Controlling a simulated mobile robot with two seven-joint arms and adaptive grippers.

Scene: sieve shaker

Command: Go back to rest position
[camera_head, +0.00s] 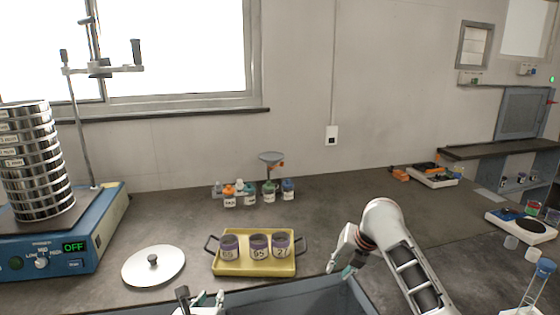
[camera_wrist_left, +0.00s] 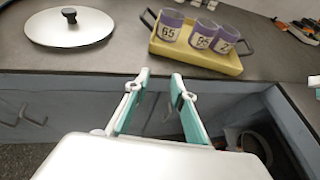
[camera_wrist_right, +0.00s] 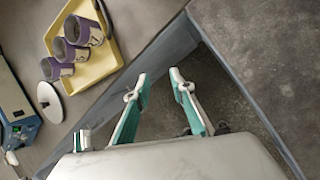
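My left gripper (camera_wrist_left: 160,85) is open and empty, in front of the counter edge in the left wrist view.
A yellow tray (camera_head: 253,266) holds three purple-banded cups (camera_head: 259,246). A metal lid (camera_head: 153,265) lies to its left. The sieve shaker (camera_head: 95,250) with stacked sieves (camera_head: 36,165) reads OFF. Small bottles (camera_head: 250,197) stand behind.

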